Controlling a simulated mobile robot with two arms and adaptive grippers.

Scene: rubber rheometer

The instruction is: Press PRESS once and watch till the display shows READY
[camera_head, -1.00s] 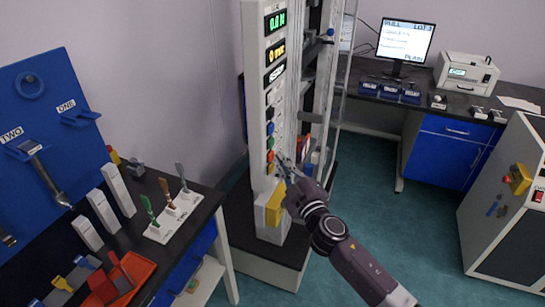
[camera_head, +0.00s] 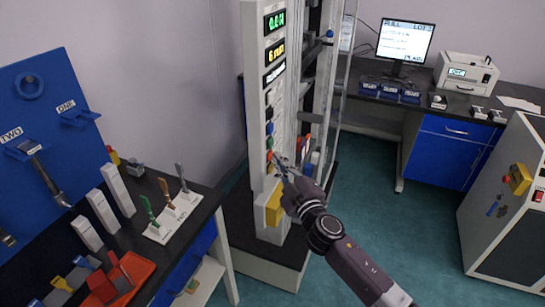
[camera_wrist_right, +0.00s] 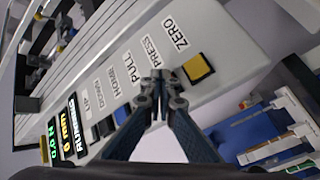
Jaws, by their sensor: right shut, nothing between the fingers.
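The tall grey test machine (camera_head: 256,100) carries displays and a button column. In the right wrist view its status display (camera_wrist_right: 72,117) reads RUNNING, with a mm display (camera_wrist_right: 68,147) and a green force display (camera_wrist_right: 52,150) beside it. The PRESS label (camera_wrist_right: 151,48) is readable; the button beside it is hidden behind my fingertips in that view. In the head view a red-orange button (camera_head: 269,156) shows above the lowest, yellow one. My right gripper (camera_head: 277,161) is shut and empty, its tips at the buttons (camera_wrist_right: 157,78); I cannot tell whether they touch. My left gripper is out of view.
The yellow button (camera_wrist_right: 198,68) by ZERO is close beside my fingertips. A blue button (camera_wrist_right: 120,115) lies on the other side. A dark bench (camera_head: 130,235) with tools stands left, a monitor (camera_head: 405,40) on the back bench. The green floor (camera_head: 400,220) at right is open.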

